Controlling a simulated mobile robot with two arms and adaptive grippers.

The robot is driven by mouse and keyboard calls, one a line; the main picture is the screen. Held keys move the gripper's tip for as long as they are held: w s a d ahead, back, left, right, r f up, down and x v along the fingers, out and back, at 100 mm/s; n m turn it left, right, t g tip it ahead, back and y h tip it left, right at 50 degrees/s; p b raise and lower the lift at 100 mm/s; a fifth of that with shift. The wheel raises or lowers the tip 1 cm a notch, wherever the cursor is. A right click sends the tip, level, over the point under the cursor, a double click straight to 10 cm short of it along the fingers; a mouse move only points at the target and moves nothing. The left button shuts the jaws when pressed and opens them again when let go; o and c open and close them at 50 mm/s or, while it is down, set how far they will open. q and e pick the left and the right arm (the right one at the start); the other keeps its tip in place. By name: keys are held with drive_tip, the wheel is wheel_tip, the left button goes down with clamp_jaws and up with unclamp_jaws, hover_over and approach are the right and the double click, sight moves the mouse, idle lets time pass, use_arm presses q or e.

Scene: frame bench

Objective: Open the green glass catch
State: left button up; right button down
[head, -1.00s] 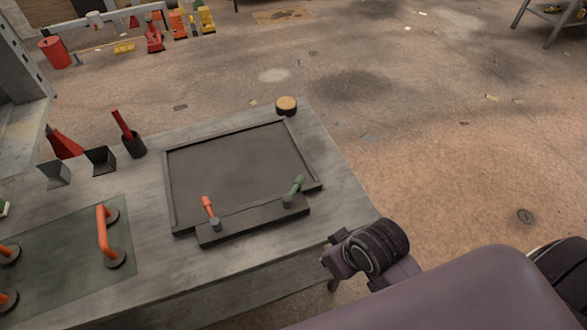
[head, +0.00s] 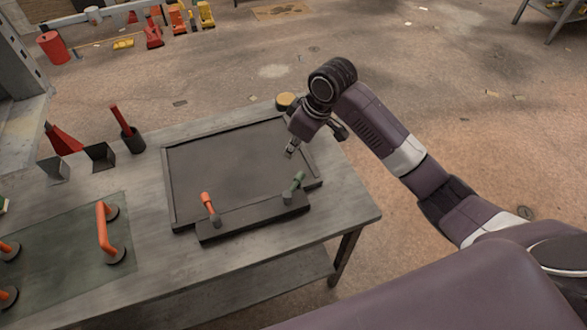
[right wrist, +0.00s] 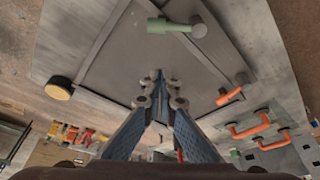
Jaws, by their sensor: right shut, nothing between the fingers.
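The green glass catch (head: 294,187) is a small green lever on a grey pivot, at the right end of the dark strip along the frame's front edge. It leans up and to the right. It also shows at the top of the right wrist view (right wrist: 176,27). An orange catch (head: 208,203) stands at the left end of the same strip. My right gripper (head: 290,151) is shut and empty above the right part of the dark panel (head: 225,165), behind the green catch and apart from it. My left gripper is out of view.
The frame lies on a grey bench (head: 345,208). A round tan-topped piece (head: 285,101) sits at the frame's far right corner. A glass sheet (head: 70,240) with orange handles lies at left. A dark cup (head: 133,141) holds a red tool. Bare bench lies in front of the strip.

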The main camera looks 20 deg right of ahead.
sight(294, 188)
drive_tip(key=p+x, duration=0.1)
drive_tip(key=x, duration=0.2)
drive_tip(key=p+x, duration=0.1)
drive_tip(key=x, duration=0.2)
drive_tip(key=p+x, duration=0.1)
drive_tip(key=x, duration=0.2)
drive_tip(key=shift+w+r, duration=0.1)
drive_tip(key=shift+w, duration=0.25)
drive_tip(key=shift+s+d+f+p, duration=0.15)
drive_tip(key=shift+s+d+p, duration=0.4)
drive_tip(key=shift+s+d+f+p, duration=0.15)
drive_tip(key=shift+s+d+p, duration=0.35)
drive_tip(key=shift+p, duration=0.05)
drive_tip(key=shift+s+d+f, duration=0.1)
drive_tip(key=shift+s+d, duration=0.2)
drive_tip(key=shift+s, duration=0.1)
drive_tip(key=shift+f, duration=0.1)
drive_tip(key=shift+w, duration=0.1)
drive_tip(key=shift+a, duration=0.1)
